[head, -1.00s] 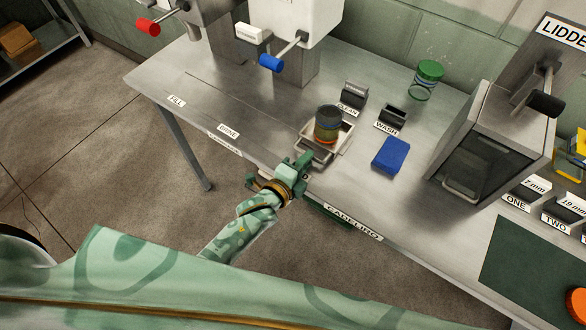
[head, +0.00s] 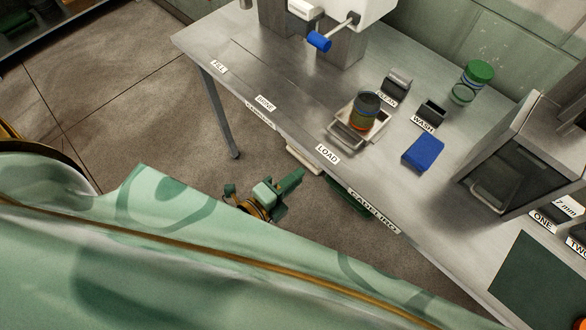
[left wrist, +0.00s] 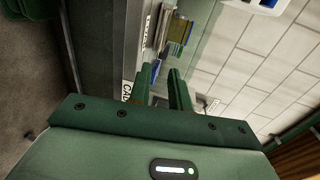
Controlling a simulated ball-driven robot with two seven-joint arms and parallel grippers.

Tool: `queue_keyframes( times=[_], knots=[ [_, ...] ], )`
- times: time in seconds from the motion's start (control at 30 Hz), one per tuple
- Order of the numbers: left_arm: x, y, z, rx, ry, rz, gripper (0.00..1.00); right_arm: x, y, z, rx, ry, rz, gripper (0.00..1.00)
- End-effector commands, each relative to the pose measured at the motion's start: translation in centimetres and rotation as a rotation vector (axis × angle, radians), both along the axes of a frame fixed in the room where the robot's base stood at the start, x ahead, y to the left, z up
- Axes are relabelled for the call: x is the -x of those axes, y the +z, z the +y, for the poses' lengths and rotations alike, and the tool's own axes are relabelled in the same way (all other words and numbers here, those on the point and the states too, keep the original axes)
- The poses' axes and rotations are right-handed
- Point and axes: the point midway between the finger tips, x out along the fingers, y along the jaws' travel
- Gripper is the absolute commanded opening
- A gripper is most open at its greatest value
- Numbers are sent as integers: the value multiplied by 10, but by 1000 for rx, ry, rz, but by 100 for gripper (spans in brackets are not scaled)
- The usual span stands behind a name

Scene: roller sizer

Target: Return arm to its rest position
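My left gripper (head: 294,180) is off the table's front edge, over the bare floor, partly hidden behind my own green body at the bottom. In the left wrist view its two green fingers (left wrist: 161,82) stand apart with a gap and nothing between them. A jar (head: 365,111) with coloured bands stands upright in a shallow metal tray (head: 338,135) on the table behind the LOAD label (head: 327,154), clear of the gripper. My right gripper is not in view.
The steel table (head: 300,105) spans the view. A blue block (head: 423,151), a green-lidded jar (head: 477,73) and a glass-fronted cabinet (head: 497,180) stand on it to the right. A blue-handled machine (head: 320,41) is at the back. The floor (head: 130,110) left of the table is clear.

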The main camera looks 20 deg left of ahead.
Motion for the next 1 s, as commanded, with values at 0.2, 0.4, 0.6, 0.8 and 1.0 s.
queue_keyframes(
  times=[0.2, 0.4, 0.6, 0.8, 1.0],
  knots=[
    [0, 0, 0, 0, 0, 0, 20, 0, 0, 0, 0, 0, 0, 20],
    [0, 0, 0, 11, 2, 5, 20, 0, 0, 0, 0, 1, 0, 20],
    [19, -53, 10, 270, 120, 262, 20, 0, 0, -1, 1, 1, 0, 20],
    [104, -210, 47, 560, 481, 768, 20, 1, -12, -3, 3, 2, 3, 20],
    [222, -332, 92, 711, 965, 1135, 20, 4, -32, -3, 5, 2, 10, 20]
  ],
)
